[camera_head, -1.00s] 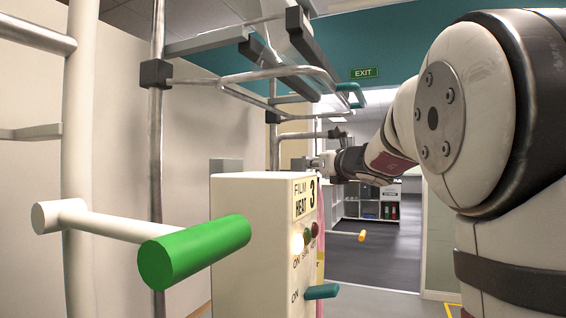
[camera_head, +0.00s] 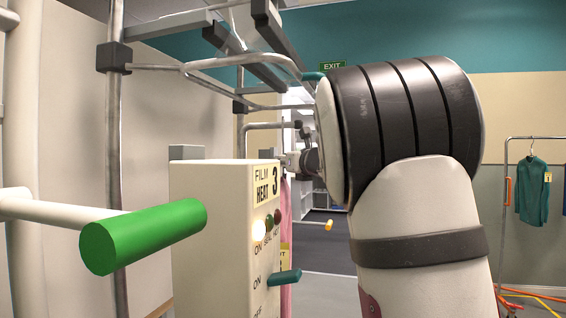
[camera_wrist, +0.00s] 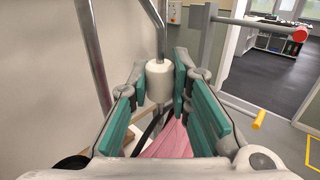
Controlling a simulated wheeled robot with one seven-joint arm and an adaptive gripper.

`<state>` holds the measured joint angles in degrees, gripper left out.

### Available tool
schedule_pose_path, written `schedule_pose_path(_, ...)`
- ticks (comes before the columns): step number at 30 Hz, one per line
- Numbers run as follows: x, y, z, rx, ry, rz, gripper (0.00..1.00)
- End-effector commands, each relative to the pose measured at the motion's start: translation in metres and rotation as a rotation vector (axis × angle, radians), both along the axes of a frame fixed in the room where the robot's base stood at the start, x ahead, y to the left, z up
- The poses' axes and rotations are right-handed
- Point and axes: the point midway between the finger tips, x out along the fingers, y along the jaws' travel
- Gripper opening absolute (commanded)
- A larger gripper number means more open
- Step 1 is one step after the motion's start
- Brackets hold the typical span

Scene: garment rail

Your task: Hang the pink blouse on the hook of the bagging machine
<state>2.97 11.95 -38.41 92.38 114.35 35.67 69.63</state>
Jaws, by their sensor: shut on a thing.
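The pink blouse (camera_wrist: 168,140) shows as pink cloth below my gripper (camera_wrist: 159,84) in the wrist view, with a dark hanger part (camera_wrist: 150,128) beside it. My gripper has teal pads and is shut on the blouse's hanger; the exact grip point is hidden. A bent metal tube with a white collar (camera_wrist: 159,79) stands just beyond the fingertips. I cannot tell whether the hanger touches it. In the head view the bagging machine (camera_head: 210,230) is a cream box with a "FILM HEAT 3" panel. A pink strip of the blouse (camera_head: 285,210) shows behind it.
A green-ended handle (camera_head: 145,236) juts out at the front left. Metal tubes and bars (camera_head: 215,68) stand above the machine. A rail with a teal shirt (camera_head: 533,190) is at the right. A yellow-tipped peg (camera_wrist: 258,119) sticks out right of my gripper.

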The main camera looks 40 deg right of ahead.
Motion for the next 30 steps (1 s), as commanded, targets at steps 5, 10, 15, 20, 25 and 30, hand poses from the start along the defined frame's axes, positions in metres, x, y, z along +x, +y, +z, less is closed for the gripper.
schedule_pose_path(5,0.0,0.0,-0.002,0.0,-0.001,0.0,0.0)
schedule_pose_path(10,-0.001,0.0,-0.001,0.0,-0.001,0.0,0.0)
schedule_pose_path(15,-0.001,0.0,-0.002,0.0,-0.001,0.0,0.42)
schedule_pose_path(20,0.0,0.0,-0.002,0.0,0.0,0.0,0.42)
schedule_pose_path(25,-0.002,0.0,-0.003,0.0,0.001,0.0,0.42)
schedule_pose_path(30,-0.018,0.002,-0.001,0.003,-0.001,-0.001,0.42)
